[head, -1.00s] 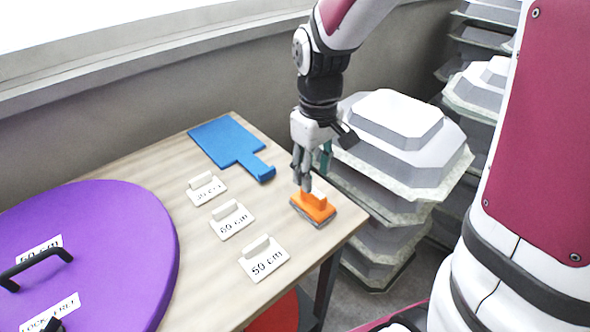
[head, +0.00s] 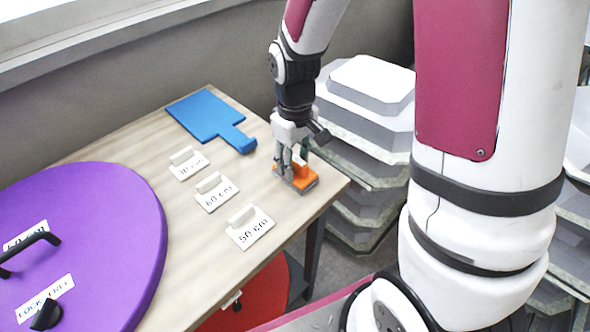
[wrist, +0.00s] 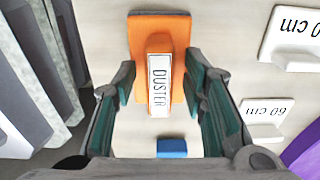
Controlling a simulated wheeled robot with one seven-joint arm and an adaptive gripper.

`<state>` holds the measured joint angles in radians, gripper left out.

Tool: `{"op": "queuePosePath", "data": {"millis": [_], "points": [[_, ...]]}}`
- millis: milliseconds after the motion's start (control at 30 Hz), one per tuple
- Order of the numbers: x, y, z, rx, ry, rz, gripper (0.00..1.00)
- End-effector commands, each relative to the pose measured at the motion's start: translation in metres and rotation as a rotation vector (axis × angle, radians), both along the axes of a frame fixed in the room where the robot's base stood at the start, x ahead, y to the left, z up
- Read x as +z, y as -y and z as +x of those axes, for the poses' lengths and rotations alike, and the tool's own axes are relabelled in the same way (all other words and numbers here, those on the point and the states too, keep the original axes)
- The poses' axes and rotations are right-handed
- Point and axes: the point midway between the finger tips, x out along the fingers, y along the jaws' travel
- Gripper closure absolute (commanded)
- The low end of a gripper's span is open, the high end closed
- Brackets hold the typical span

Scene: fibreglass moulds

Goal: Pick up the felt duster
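The felt duster (head: 299,179) is an orange block with a raised grip and a grey base, lying on the wooden table near its right corner. In the wrist view the duster (wrist: 150,90) shows a white label reading "DUSTR" on its grip. My gripper (head: 291,170) points down at it in the head view. In the wrist view my gripper (wrist: 163,95) is open, with one finger on each side of the raised grip and visible gaps between. Part of the duster is hidden by the fingers in the head view.
A blue flat piece with a handle (head: 205,115) lies behind the duster. White size cards (head: 250,227) stand to its left. A large purple disc (head: 110,230) covers the table's left. Stacked grey moulds (head: 365,120) stand close beyond the table's right edge.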

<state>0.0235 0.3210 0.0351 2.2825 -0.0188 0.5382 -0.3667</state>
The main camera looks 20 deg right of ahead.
Motion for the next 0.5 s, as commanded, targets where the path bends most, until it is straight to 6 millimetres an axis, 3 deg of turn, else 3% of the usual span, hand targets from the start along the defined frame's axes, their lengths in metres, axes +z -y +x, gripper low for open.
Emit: {"op": "queuePosePath", "data": {"millis": [33, 133, 500], "points": [[0.0001, 0.0, 0.0001, 0.0, 0.0, 0.0, 0.76], [0.0002, 0.0001, 0.0001, 0.0, 0.0, 0.0, 0.99], [0.0009, 0.0, 0.0003, 0.0, 0.001, 0.0, 1.0]]}}
